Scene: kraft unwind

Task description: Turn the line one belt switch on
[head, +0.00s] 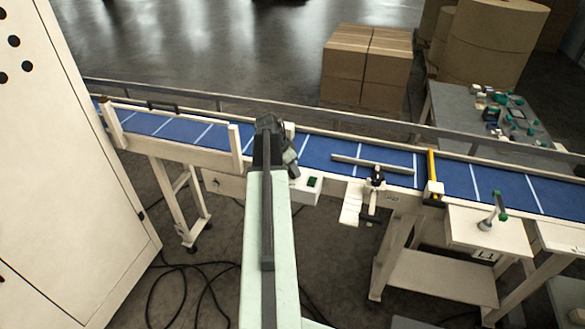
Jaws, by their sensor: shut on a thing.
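A white control box (483,226) stands at the right in front of the conveyor, with a lever (499,206) that has a green knob. A small label that seems to read L1 is below it. A smaller white box with a green rocker (312,182) hangs on the conveyor's near side. I cannot tell for certain which is the line one belt switch. My gripper (289,160) is dark grey, at the conveyor's near edge, just left of the green rocker and far from the lever. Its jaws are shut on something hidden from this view.
The blue conveyor belt (330,155) runs across the view with white rails. A yellow bar (433,168) crosses it. A white cabinet (65,170) stands at left. Cartons (365,68) and a grey table (455,112) are behind. Black cables (185,290) lie on the floor.

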